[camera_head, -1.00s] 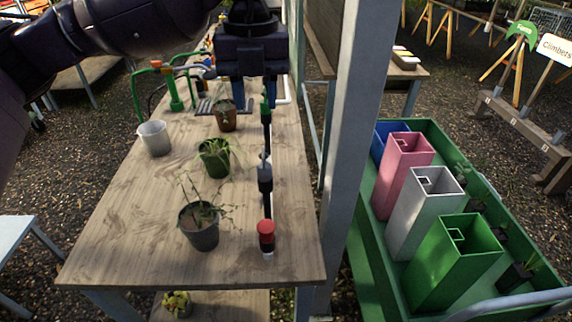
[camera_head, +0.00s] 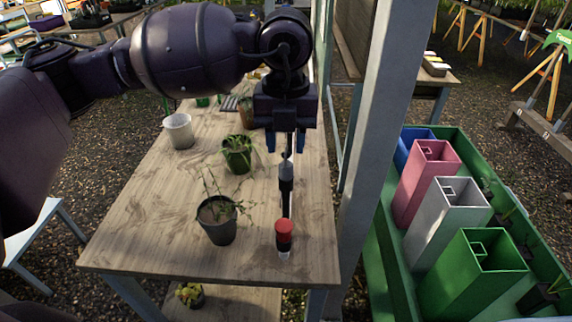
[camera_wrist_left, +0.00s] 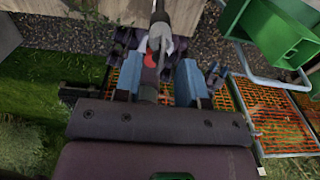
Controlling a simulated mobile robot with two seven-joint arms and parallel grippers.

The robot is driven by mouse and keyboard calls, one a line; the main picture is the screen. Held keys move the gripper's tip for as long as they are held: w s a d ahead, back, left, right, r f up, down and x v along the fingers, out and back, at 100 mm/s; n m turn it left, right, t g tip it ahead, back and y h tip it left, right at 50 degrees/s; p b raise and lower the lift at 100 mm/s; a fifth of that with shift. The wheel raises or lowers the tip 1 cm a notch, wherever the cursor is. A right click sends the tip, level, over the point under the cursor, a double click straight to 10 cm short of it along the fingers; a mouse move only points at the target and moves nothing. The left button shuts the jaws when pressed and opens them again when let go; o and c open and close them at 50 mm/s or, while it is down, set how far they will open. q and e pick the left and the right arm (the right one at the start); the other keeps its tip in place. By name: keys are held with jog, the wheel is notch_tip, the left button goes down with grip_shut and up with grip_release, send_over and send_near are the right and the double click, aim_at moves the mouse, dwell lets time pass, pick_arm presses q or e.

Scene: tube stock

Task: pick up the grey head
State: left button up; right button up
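The grey head (camera_head: 286,170), a small grey tip on a dark body, stands near the right edge of the wooden table (camera_head: 150,215). My left gripper (camera_head: 286,146) is open, its two blue fingers apart and pointing down, just above and behind the grey head in the head view. In the left wrist view the grey head (camera_wrist_left: 158,38) shows just beyond the gap between the open fingers (camera_wrist_left: 160,80). Whether a finger touches it I cannot tell. A red head (camera_head: 283,232) stands nearer the table's front edge. The green head is not visible now. My right gripper is not in view.
Potted plants (camera_head: 218,215) (camera_head: 237,153) and a white pot (camera_head: 179,130) stand left of the heads. A grey post (camera_head: 375,150) rises beside the table's right edge. A green cart (camera_head: 385,265) with blue, pink, white and green square bins stands right.

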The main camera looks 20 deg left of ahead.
pick_arm(q)
notch_tip(320, 180, down, 2)
jog(key=shift+f, duration=0.1)
jog(key=c, duration=0.3)
grip_shut()
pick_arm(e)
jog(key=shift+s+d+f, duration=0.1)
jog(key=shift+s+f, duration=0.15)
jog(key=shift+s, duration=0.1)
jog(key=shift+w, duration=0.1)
